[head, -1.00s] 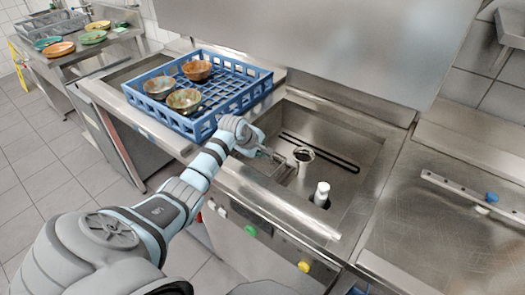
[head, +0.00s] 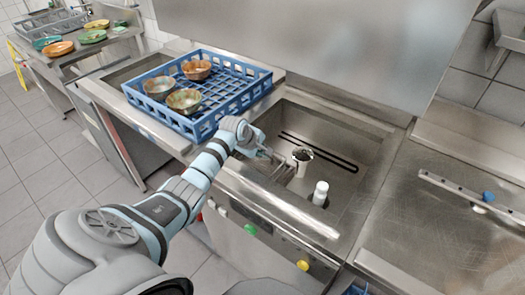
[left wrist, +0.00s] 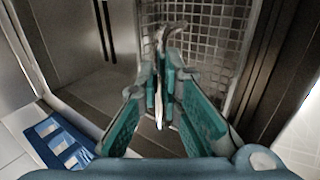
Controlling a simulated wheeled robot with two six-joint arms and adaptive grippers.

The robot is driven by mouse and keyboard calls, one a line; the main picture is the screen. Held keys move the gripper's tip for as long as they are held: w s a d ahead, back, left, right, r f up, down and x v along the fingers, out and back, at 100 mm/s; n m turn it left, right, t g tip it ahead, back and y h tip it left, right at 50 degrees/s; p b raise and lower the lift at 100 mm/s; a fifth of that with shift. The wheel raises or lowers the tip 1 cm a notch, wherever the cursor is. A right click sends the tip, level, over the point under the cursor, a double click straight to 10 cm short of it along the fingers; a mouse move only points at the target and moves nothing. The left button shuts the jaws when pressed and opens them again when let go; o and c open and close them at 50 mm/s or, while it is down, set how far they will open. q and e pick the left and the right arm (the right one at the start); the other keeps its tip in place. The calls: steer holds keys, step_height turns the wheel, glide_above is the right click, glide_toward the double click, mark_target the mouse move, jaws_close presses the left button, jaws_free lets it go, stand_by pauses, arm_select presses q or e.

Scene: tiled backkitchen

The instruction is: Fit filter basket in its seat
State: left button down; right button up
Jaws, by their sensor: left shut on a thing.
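My left gripper (head: 277,161) reaches into the tank from the left, just beside the cup. In the left wrist view my left gripper (left wrist: 161,88) is shut on a thin metal piece with a curved end (left wrist: 171,35), which looks like the basket's handle. My right gripper is not in view.
A blue rack (head: 228,121) with several bowls stands left of the tank. A white bottle-like part (head: 320,193) stands in the tank near the cup. A metal mesh (left wrist: 205,45) lies behind the fingers. The right counter (head: 445,235) is mostly clear.

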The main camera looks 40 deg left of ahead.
arm_select(q)
steer(key=shift+f, duration=0.4)
steer(key=c, duration=1.7)
jaws_free()
steer(key=v, duration=1.2)
